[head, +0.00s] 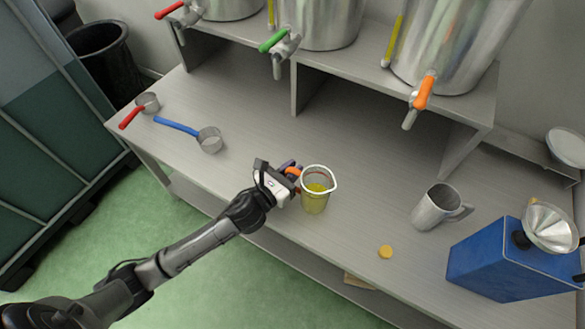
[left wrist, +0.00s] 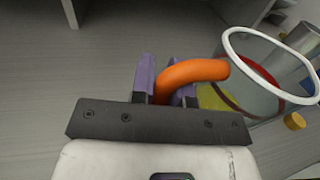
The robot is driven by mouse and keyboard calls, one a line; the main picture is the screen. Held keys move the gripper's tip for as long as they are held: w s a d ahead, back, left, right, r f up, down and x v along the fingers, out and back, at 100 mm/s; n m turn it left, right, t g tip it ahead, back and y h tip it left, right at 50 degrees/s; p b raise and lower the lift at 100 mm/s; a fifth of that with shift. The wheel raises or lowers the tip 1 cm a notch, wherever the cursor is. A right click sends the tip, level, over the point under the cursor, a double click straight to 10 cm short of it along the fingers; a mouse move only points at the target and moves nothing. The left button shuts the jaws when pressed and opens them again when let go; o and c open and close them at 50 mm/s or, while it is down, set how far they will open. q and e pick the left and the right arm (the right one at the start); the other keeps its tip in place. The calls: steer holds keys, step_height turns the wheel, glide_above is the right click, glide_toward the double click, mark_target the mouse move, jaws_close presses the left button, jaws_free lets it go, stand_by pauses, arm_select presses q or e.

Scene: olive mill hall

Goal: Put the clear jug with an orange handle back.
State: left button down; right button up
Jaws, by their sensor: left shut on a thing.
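The clear jug (head: 316,196) with an orange handle (head: 292,171) stands upright at the bench's front edge, with yellow-green liquid in its lower part. I cannot tell whether its base touches the bench. My left gripper (head: 287,173) is shut on the orange handle, at the jug's left side. In the left wrist view the orange handle (left wrist: 192,73) runs between the purple fingers (left wrist: 165,88), and the jug's white rim (left wrist: 270,62) is at the right. My right gripper is not in view.
A blue can (head: 495,262) with a funnel (head: 548,228) stands right. Steel tanks with coloured taps (head: 423,94) stand on the raised shelf.

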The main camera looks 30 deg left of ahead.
arm_select(q)
steer(key=shift+f, duration=0.55)
steer(key=c, duration=1)
jaws_free()
steer(key=shift+c, duration=0.2)
